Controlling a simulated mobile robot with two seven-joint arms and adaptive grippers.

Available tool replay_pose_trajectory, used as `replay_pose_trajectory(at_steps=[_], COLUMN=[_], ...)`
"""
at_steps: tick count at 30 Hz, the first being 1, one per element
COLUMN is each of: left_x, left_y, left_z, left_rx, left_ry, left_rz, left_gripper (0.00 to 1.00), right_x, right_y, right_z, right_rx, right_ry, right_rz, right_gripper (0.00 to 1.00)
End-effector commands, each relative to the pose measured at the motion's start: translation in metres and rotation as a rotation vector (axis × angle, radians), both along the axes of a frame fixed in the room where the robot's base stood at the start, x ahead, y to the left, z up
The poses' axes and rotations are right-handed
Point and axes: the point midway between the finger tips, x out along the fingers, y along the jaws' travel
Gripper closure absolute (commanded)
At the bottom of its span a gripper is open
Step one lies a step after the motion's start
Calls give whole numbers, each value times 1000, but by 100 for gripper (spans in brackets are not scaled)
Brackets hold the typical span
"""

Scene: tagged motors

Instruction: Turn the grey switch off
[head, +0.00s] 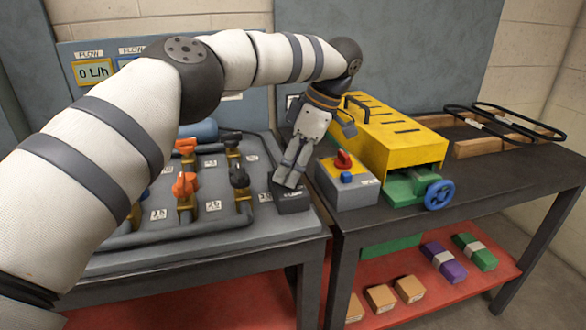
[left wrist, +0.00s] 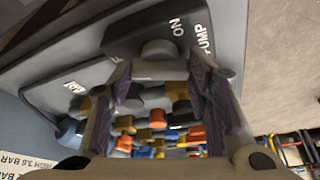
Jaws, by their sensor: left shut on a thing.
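The grey switch is a dark knob (left wrist: 158,48) on a dark grey box (left wrist: 118,40) lettered PUMP and ON in the left wrist view. In the head view its box (head: 293,204) sits at the right end of the pipe panel, and the knob is hidden behind my fingers. My left gripper (head: 288,180) points down onto this box. In the left wrist view the fingers of my left gripper (left wrist: 163,72) stand on either side of the knob, shut on it. The knob's exact angle is hard to read. My right gripper is not in view.
Close right stands a grey box (head: 350,192) with a red knob. Behind it is a yellow machine (head: 395,130) with a blue handwheel (head: 439,195). Orange-handled valves (head: 185,185) and dark-handled ones (head: 239,177) stand left of my gripper. Coloured blocks lie on the red lower shelf (head: 440,300).

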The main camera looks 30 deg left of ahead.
Motion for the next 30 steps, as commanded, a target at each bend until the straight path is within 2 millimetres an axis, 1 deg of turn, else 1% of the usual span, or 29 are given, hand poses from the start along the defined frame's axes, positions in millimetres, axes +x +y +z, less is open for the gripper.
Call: replay_pose_trajectory(at_steps=[1, 9, 15, 22, 30], left_x=[1, 1, 1, 1, 1], left_y=[0, 1, 1, 1, 1], left_z=[-8, -7, -6, -4, -3], left_rx=[-1, 0, 1, 0, -1], left_ry=[9, 8, 7, 6, 7], left_rz=[38, 237, 334, 390, 404], left_gripper=[83, 83, 83, 83, 83], right_x=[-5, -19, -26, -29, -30], right_y=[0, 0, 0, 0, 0], right_z=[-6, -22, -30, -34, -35], right_rx=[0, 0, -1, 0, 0], right_ry=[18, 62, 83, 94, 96], right_rz=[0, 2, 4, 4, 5], right_gripper=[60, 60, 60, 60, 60])
